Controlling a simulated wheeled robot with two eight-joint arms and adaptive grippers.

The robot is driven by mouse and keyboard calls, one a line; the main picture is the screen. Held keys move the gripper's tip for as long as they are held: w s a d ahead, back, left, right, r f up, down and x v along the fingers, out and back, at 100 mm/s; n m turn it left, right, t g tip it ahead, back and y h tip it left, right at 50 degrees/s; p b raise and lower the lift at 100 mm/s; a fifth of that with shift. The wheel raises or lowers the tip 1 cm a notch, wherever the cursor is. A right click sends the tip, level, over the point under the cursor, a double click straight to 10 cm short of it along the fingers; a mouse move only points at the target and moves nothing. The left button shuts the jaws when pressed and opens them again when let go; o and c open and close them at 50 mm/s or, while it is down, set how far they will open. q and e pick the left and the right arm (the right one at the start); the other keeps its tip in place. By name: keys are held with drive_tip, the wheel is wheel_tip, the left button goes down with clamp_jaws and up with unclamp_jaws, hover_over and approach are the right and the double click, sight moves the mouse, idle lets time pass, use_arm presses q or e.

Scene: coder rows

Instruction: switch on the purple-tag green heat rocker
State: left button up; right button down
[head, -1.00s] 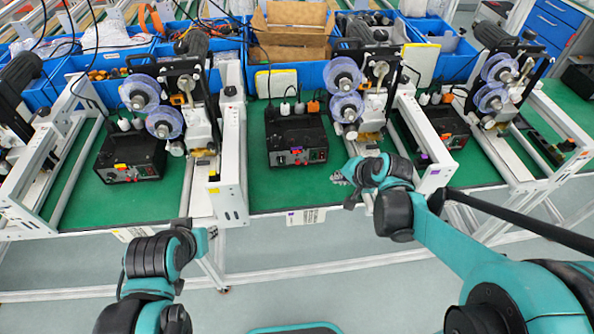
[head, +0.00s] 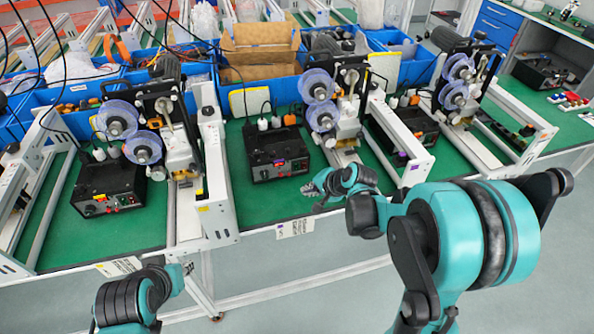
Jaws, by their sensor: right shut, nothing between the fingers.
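A black control box (head: 270,143) stands on the green mat of the middle bench section. Its front carries a small purple tag (head: 279,163) and, at its right end, a small green rocker (head: 298,164); the rocker's position is too small to read. My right gripper (head: 313,189) is shut and empty, in front of the box and to its right, near the bench's front edge, apart from the box. My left gripper (head: 187,267) barely shows at the bottom left, below the bench edge; its fingers cannot be made out.
Another black box (head: 108,188) with an orange-red tag stands at the left, and another (head: 405,128) at the right. White frames and coder machines with purple reels (head: 318,86) flank the middle box. The green mat in front of it is clear. Blue bins line the back.

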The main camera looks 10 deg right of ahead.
drive_tip(key=w, duration=0.4)
drive_tip(key=w+f+b, duration=0.1)
drive_tip(key=w, duration=0.2)
drive_tip(key=shift+w+a, duration=0.1)
drive_tip(key=shift+a, duration=0.05)
drive_tip(key=shift+w+f, duration=0.1)
drive_tip(key=shift+w, duration=0.05)
idle(1.2)
drive_tip(key=shift+w, duration=0.3)
drive_tip(key=shift+w, duration=0.3)
idle(0.6)
drive_tip(key=shift+s, duration=0.75)
drive_tip(key=shift+s+r, duration=0.25)
drive_tip(key=shift+s, duration=1)
drive_tip(key=shift+s+r, duration=0.2)
drive_tip(key=shift+s, duration=1.05)
